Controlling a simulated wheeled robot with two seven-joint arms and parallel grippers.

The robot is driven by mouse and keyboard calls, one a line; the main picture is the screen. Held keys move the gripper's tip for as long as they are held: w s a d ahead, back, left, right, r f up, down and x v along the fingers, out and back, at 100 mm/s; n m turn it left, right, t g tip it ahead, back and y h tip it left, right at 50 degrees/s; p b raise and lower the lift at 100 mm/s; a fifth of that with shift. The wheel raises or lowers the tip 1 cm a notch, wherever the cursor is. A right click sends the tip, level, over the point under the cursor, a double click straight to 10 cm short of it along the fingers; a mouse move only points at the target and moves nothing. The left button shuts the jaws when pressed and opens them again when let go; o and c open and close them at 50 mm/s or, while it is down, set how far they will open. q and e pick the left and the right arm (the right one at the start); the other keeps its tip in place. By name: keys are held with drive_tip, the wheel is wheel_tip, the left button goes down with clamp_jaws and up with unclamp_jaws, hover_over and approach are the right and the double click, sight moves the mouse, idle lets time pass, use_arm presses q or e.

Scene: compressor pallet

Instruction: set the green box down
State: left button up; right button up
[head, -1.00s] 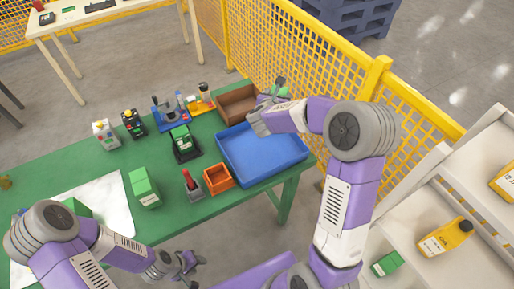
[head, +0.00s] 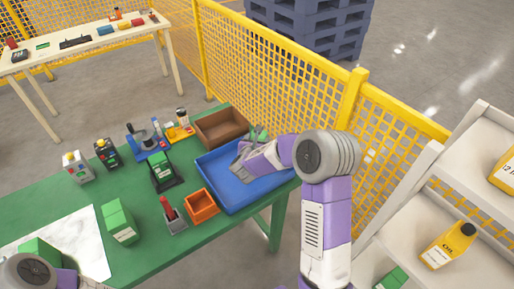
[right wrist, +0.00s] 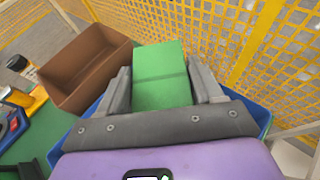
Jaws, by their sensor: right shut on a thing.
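My right gripper (head: 248,148) is shut on a green box (head: 260,133) and holds it over the back part of the blue tray (head: 228,204). In the right wrist view the green box (right wrist: 161,72) sits between the two grey fingers of my right gripper (right wrist: 161,88). The gripper hides the box's lower end, so I cannot tell whether it touches the tray. My left gripper is out of the picture; only part of its arm shows at the lower left.
A brown bin (head: 222,128) stands right behind the tray, and an orange bin (head: 202,207) in front-left. Another green box (head: 119,222) and several devices stand on the green table (head: 75,205). A yellow mesh fence (head: 290,95) runs behind.

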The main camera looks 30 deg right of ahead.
drive_tip(key=shift+f, duration=1.35)
drive_tip(key=shift+f+b, duration=0.1)
drive_tip(key=shift+b, duration=0.2)
drive_tip(key=o, duration=1.6)
drive_tip(key=shift+o, duration=0.2)
drive_tip(key=v, duration=1.2)
drive_tip(key=shift+p, duration=0.4)
drive_tip(key=shift+d, duration=0.1)
